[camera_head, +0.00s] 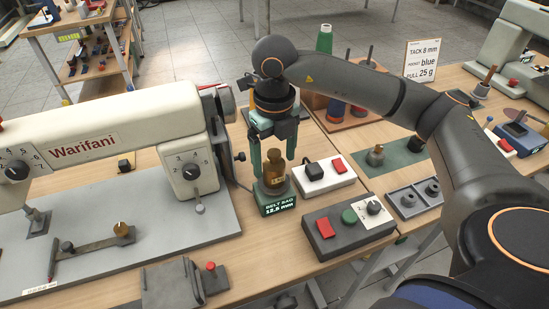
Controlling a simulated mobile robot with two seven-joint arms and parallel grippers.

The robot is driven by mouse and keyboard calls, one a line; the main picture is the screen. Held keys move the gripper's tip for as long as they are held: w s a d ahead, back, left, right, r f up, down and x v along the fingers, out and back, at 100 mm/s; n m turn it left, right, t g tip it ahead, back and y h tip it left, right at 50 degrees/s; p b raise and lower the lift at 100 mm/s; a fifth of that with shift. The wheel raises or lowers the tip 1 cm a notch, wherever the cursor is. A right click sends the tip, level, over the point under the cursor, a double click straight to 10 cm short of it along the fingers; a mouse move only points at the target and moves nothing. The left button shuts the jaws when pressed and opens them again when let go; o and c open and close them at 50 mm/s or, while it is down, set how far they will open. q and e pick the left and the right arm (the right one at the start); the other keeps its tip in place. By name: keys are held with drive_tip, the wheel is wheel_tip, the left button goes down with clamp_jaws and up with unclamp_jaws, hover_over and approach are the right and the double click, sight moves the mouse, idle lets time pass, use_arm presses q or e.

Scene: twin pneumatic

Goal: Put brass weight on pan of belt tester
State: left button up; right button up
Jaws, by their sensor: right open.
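The brass weight (274,166) stands upright on top of a small green block labelled "BELT BAG 12.5 mm" (278,208). I take this block to be the belt tester; its pan is hard to make out under the weight. My right gripper (274,160) points down from above, its two green fingers on either side of the weight. It is open, with the weight between the fingers. Whether a finger touches it is unclear. My left gripper is not in view.
A cream sewing machine (95,142) stands close on the left. A white switch box (323,176) and a grey control box (349,224) with red and green buttons stand close on the right. A grey tray (412,199) lies further right. Bare wood shows in front (262,262).

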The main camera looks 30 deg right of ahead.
wheel_tip(320, 180, up, 10)
drive_tip(key=shift+r+p, duration=0.2)
drive_tip(key=shift+p, duration=0.6)
drive_tip(key=shift+r, duration=0.5)
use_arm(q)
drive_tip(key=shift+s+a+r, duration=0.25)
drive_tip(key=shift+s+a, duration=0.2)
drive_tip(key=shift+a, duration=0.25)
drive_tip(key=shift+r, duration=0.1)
use_arm(e)
drive_tip(key=shift+f, duration=0.1)
